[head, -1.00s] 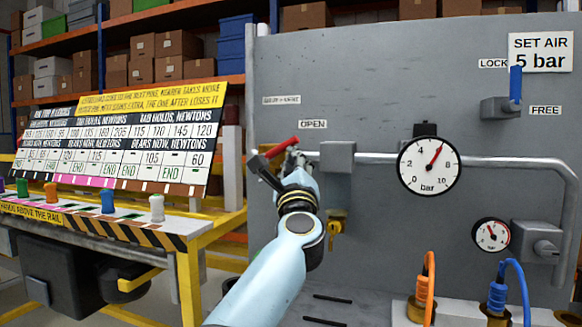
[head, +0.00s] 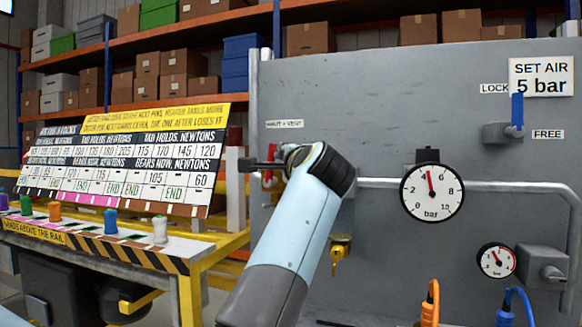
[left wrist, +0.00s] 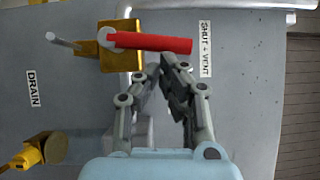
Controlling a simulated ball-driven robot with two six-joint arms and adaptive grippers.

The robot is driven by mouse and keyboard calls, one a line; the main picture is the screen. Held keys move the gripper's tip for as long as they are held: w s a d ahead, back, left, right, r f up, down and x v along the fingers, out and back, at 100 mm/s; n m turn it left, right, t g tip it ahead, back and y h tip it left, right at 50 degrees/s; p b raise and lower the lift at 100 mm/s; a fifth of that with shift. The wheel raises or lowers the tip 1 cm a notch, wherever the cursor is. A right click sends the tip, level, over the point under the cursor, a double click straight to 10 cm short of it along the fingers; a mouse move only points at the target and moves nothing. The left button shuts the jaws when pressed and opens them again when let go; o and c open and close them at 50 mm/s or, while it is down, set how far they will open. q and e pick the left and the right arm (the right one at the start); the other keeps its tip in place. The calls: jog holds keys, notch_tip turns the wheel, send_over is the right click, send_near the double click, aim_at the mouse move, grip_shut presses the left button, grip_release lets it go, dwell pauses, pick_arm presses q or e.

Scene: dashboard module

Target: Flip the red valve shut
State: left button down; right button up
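The red valve handle (left wrist: 152,42) sits on a gold valve body (left wrist: 122,58) in the left wrist view. It lies with its free end toward the "SHUT + VENT" label (left wrist: 205,48). In the head view only a short upright bit of red handle (head: 268,178) shows; my left arm and gripper hide the rest. My left gripper (head: 246,165) is in front of the valve, its dark fingers pointing left. In the left wrist view its fingertips (left wrist: 158,70) come together just beside the handle, with nothing seen between them. My right gripper is out of view.
The pipe runs right from behind my arm to a round gauge (head: 432,192). A yellow drain tap (head: 341,256) hangs below. A blue lever (head: 517,112) sits upper right. A bench with coloured pegs and a slanted board (head: 120,165) stands left.

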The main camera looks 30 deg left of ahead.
pick_arm(q)
jog(key=shift+s+a+r, duration=0.1)
jog(key=shift+a+r, duration=0.2)
dwell(0.6)
notch_tip(320, 180, up, 10)
dwell(0.4)
dwell(0.4)
